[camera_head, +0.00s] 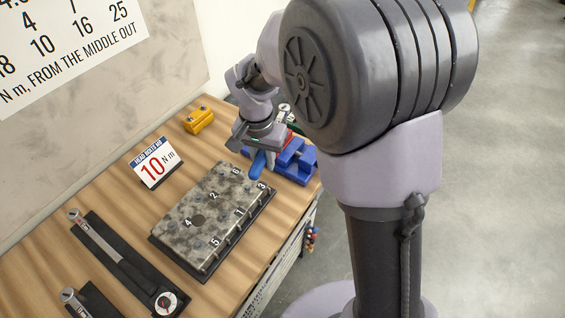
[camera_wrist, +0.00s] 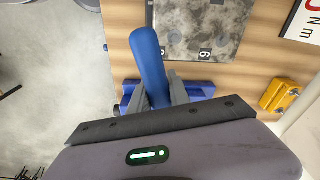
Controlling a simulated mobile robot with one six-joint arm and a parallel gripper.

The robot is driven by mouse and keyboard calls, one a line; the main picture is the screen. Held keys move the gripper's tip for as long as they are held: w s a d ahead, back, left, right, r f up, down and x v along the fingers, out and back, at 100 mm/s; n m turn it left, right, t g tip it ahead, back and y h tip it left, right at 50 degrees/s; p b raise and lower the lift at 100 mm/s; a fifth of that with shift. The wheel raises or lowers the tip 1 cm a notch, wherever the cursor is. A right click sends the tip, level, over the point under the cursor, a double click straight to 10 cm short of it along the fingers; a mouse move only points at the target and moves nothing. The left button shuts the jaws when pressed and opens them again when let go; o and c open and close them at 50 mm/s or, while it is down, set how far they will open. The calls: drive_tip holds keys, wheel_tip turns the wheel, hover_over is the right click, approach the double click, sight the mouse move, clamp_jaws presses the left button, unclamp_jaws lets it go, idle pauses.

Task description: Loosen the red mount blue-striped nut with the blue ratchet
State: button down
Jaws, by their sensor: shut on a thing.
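My gripper (camera_head: 261,150) is shut on the blue handle of the ratchet (camera_head: 257,164), beside the blue vise at the far right of the bench. In the wrist view the blue ratchet handle (camera_wrist: 150,62) stands between the two fingers (camera_wrist: 160,88) and sticks out past them, over the edge of a grey engine block. The ratchet's head is hidden. A bit of red (camera_head: 289,137) shows behind my gripper by the vise and may be the red mount. I cannot see the blue-striped nut in either view.
The blue vise (camera_head: 298,163) is close to my gripper. The numbered engine block (camera_head: 207,222) lies in front of it. A "10 N m" sign (camera_head: 154,162), a yellow block (camera_head: 199,120) and torque wrenches (camera_head: 118,252) are on the left. Bare wood lies between them.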

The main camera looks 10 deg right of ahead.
drive_tip(key=shift+w+a+m, duration=0.15)
drive_tip(key=shift+a+m, duration=0.15)
drive_tip(key=shift+a, duration=0.05)
drive_tip(key=shift+f, duration=0.2)
drive_tip(key=shift+f+b, duration=1)
drive_tip(key=shift+b, duration=0.15)
idle(0.6)
